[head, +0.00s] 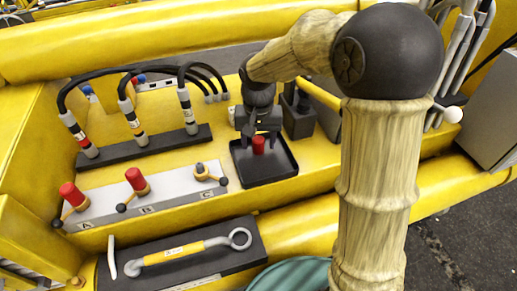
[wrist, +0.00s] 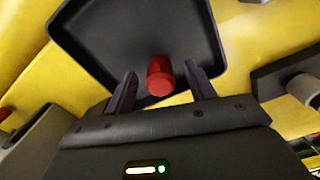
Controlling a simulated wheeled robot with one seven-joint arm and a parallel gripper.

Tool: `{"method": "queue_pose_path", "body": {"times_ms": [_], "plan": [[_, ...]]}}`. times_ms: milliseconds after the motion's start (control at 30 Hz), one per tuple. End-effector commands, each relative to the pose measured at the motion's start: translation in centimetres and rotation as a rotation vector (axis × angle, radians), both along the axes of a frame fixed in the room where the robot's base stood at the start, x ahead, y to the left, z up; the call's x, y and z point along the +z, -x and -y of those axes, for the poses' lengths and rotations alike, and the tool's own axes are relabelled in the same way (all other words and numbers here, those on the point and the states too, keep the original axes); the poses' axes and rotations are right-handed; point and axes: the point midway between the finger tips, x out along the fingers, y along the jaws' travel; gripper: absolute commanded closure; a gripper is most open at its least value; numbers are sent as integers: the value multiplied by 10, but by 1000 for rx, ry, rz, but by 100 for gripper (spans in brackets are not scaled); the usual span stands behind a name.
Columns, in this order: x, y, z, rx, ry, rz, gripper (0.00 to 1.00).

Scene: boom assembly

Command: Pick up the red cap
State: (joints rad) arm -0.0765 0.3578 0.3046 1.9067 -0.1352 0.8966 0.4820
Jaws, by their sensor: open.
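A red cap (head: 258,145) stands in a black square tray (head: 264,175) on the yellow boom. In the wrist view the red cap (wrist: 160,76) lies between the two fingers, with a gap on each side. My gripper (head: 258,137) is open above the tray, its fingers either side of the cap in the head view. In the wrist view my gripper (wrist: 163,92) shows dark open fingers, and the tray (wrist: 80,58) lies beyond them. Two other red caps (head: 72,194) (head: 136,179) sit on fittings A and B; fitting C (head: 202,171) shows no red cap.
Hoses (head: 132,115) with banded fittings rise behind the plate marked A, B, C (head: 150,199). A black box (head: 298,122) stands right behind the tray. A yellow-handled wrench (head: 188,250) lies on a dark mat in front.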

Motion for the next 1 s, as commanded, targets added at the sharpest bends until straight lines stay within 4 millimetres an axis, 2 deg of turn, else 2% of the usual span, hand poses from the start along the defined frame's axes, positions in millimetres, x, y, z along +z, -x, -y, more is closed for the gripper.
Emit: {"method": "queue_pose_path", "body": {"times_ms": [33, 100, 667, 700, 933, 1000], "plan": [[-10, 0, 0, 0, 0, 0, 45], [-13, 0, 0, 0, 0, 0, 45], [-12, 0, 0, -1, 1, 1, 45], [-12, 0, 0, -1, 1, 1, 47], [-12, 0, 0, -1, 1, 1, 93], [-12, 0, 0, -1, 1, 1, 93]]}}
